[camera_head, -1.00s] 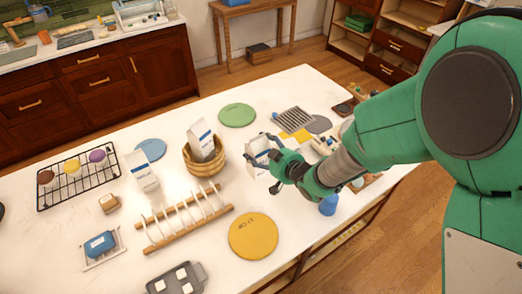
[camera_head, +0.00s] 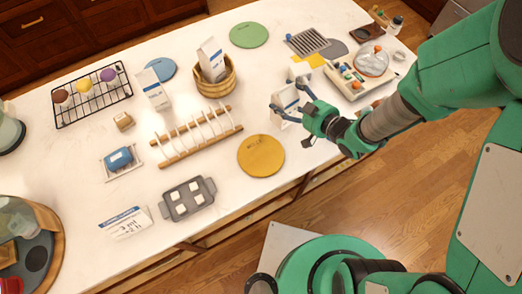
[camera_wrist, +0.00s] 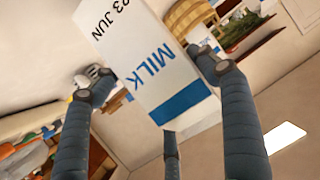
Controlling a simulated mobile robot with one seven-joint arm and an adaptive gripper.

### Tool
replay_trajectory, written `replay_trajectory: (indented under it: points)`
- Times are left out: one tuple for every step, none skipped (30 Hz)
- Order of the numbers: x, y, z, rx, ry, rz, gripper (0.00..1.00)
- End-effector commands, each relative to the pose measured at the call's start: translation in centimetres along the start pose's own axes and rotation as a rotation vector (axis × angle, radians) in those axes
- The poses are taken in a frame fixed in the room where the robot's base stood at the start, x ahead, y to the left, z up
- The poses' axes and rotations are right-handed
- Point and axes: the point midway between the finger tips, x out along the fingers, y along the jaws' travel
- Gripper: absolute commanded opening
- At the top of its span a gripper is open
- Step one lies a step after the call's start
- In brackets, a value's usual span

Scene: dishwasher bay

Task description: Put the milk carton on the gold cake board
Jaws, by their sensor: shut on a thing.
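The white milk carton with a blue band (camera_head: 287,103) is held in my gripper (camera_head: 288,94), right of the wooden bucket. The wrist view shows the carton (camera_wrist: 150,65) tilted between the fingers, with "MILK" and a date on it; my gripper (camera_wrist: 150,75) is shut on it. The gold cake board (camera_head: 261,157) is a round yellow disc with dark lettering, lying bare near the front edge of the counter. The carton appears in the air, beyond and to the right of the board; its exact height is unclear.
Another carton (camera_head: 211,52) sits in the wooden bucket (camera_head: 226,88), and one stands (camera_head: 153,92) left of it. A wooden plate rack (camera_head: 172,159) is left of the board. A grey tray (camera_head: 207,187) lies in front. A toolbox-like tray (camera_head: 346,88) is right of the carton.

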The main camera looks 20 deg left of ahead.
Motion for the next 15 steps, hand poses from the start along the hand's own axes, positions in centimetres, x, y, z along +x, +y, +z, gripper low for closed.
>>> replay_trajectory:
  points:
    - [-1.4, -0.3, 0.2, -0.003, 0.002, -0.007, 0.16]
    - [-2.0, -0.7, 0.6, -0.007, 0.001, -0.017, 0.16]
    - [-3.0, -1.2, 1.0, -0.011, 0.002, -0.027, 0.16]
    - [-3.6, -1.5, 1.3, -0.014, 0.002, -0.034, 0.16]
    - [-4.3, -2.0, 1.6, -0.018, 0.001, -0.043, 0.16]
    - [-5.2, -2.6, 2.0, -0.022, 0.002, -0.054, 0.16]
    - [-5.9, -3.0, 2.3, -0.025, 0.001, -0.062, 0.16]
    - [-6.6, -3.5, 2.6, -0.029, 0.001, -0.070, 0.16]
    - [-7.6, -4.2, 2.9, -0.035, 0.003, -0.081, 0.16]
    - [-8.3, -4.7, 3.2, -0.038, 0.002, -0.090, 0.16]
    - [-9.0, -5.3, 3.4, -0.040, 0.001, -0.099, 0.16]
    - [-9.9, -6.1, 3.7, -0.046, 0.002, -0.109, 0.16]
    - [-10.6, -6.7, 3.9, -0.050, 0.003, -0.119, 0.16]
    - [-11.4, -7.4, 4.1, -0.053, 0.002, -0.127, 0.16]
    - [-12.3, -8.3, 4.3, -0.059, 0.002, -0.139, 0.16]
